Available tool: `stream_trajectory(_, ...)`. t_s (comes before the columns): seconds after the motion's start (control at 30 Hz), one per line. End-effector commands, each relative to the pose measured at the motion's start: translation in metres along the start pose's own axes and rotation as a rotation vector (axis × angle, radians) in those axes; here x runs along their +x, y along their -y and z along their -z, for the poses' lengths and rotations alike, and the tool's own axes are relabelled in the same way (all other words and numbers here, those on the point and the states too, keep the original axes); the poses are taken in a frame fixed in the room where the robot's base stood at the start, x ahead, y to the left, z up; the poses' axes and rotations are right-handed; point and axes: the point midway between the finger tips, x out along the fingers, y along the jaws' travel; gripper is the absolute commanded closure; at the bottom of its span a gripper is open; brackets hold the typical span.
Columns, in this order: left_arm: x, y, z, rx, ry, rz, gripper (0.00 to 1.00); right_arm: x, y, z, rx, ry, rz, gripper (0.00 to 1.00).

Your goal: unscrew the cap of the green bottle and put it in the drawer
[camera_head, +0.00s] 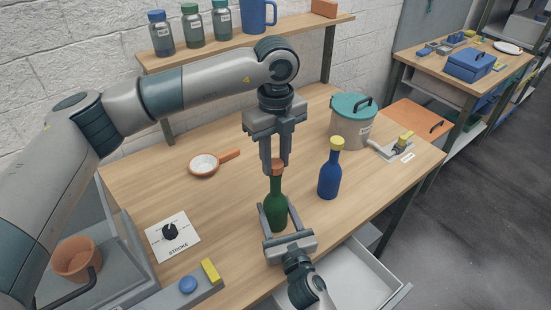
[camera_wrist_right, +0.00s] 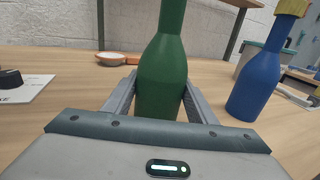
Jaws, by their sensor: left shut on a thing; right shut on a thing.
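The green bottle (camera_head: 276,212) stands upright on the wooden table, and its body fills the middle of the right wrist view (camera_wrist_right: 163,70). Its orange-brown cap (camera_head: 277,168) is at the top of the neck. My left gripper (camera_head: 276,166) comes down from above and is shut on the cap. My right gripper (camera_head: 276,212) comes from the front edge and is shut on the bottle's lower body, one finger on each side. The drawer (camera_head: 350,280) below the table front is pulled open, and its visible inside is bare.
A blue bottle (camera_head: 330,175) with a yellow cap stands close to the right. A lidded pot (camera_head: 353,122) is behind it. An orange-handled pan (camera_head: 205,164) and a knob plate (camera_head: 172,236) lie left. A shelf with jars (camera_head: 192,25) is above the back.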

Motion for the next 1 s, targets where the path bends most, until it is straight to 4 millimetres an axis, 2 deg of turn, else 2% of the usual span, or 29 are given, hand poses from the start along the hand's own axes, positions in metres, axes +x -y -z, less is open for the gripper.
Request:
stream_trajectory(0.4, -0.035, 0.001, 0.000, -0.001, 0.001, 0.001, 0.98, 0.000, 0.000, 0.000, 0.000, 0.000, 0.000, 1.00)
stream_trajectory(0.73, -0.040, 0.000, 0.000, 0.000, 0.000, 0.000, 0.98, 0.000, 0.000, 0.000, 0.000, 0.000, 0.000, 1.00)
stream_trajectory(0.77, -0.040, 0.000, 0.000, 0.000, 0.000, 0.000, 0.98, 0.000, 0.000, 0.000, 0.000, 0.000, 0.000, 0.41)
stream_trajectory(0.8, -0.040, 0.000, 0.000, 0.000, 0.000, 0.000, 0.98, 0.000, 0.000, 0.000, 0.000, 0.000, 0.000, 0.32)
stream_trajectory(0.83, -0.040, 0.000, 0.000, 0.000, 0.000, 0.000, 0.98, 0.000, 0.000, 0.000, 0.000, 0.000, 0.000, 0.27)
stream_trajectory(1.0, -0.040, 0.000, 0.000, 0.000, 0.000, 0.000, 0.98, 0.000, 0.000, 0.000, 0.000, 0.000, 0.000, 0.27)
